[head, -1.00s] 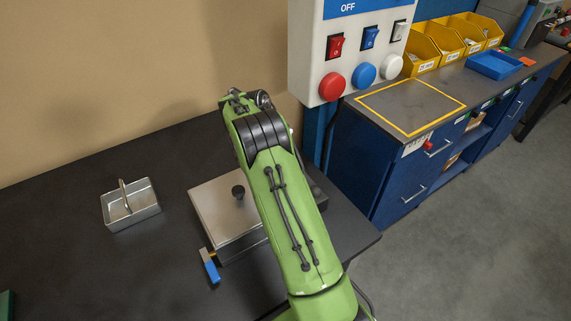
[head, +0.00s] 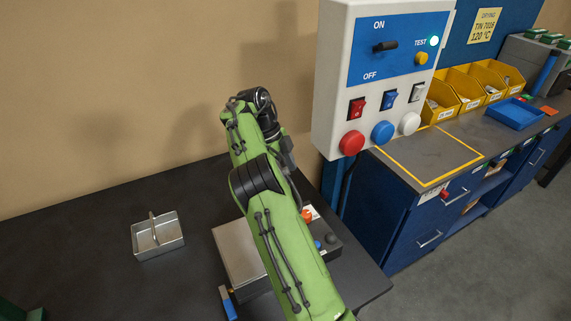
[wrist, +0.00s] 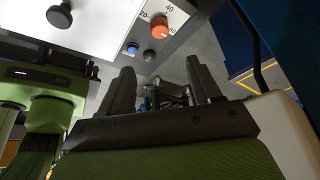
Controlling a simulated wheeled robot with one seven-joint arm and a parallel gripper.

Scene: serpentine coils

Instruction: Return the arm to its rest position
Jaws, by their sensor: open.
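My green arm reaches over the dark table in the head view, bent at the elbow. My gripper shows in the wrist view (wrist: 163,88), with its two dark fingers apart and nothing between them. In the head view the gripper is mostly hidden behind the arm. In the wrist view a device panel with an orange knob (wrist: 160,28) and a blue button (wrist: 132,48) lies beyond the fingers, apart from them.
A metal box (head: 240,250) with the knob panel stands under my arm. A divided metal tray (head: 157,240) is on the left. A control box (head: 385,75) hangs close right of my arm. A blue cabinet (head: 405,215) with yellow bins (head: 463,85) stands farther right.

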